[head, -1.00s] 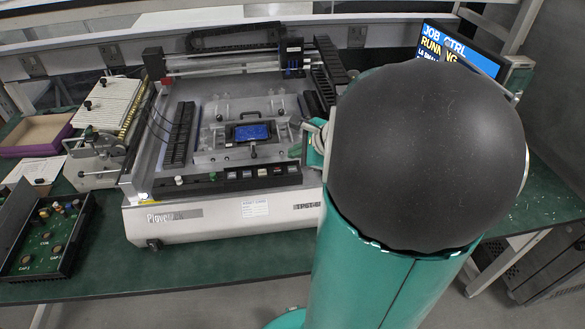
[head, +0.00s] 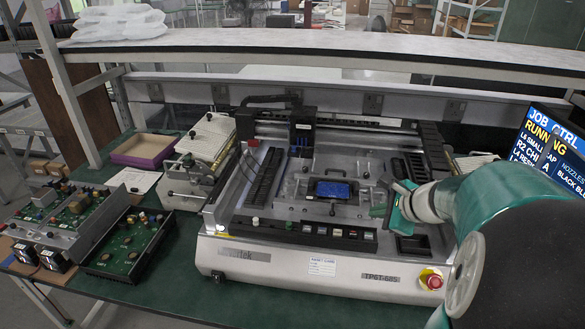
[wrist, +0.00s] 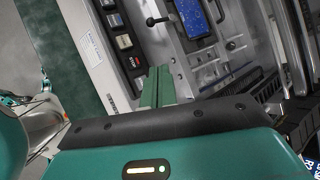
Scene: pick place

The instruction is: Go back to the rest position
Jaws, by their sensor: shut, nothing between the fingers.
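My gripper (head: 380,210) is at the right of the pick-and-place machine (head: 330,258), over its work area, with my arm reaching in from the right edge of the head view. In the wrist view the green fingers (wrist: 157,86) are together, with nothing between them. A blue circuit board (head: 333,189) sits in a dark holder in the middle of the machine, to the left of my gripper. It also shows in the wrist view (wrist: 192,17), beyond the fingertips. I cannot tell the exact height of the fingers above the machine.
A monitor (head: 545,145) stands at the right, behind my arm. A red stop button (head: 432,280) is on the machine's front right. Electronics trays (head: 125,245) and a purple-edged box (head: 146,150) lie on the green bench at the left. A shelf (head: 300,48) crosses behind.

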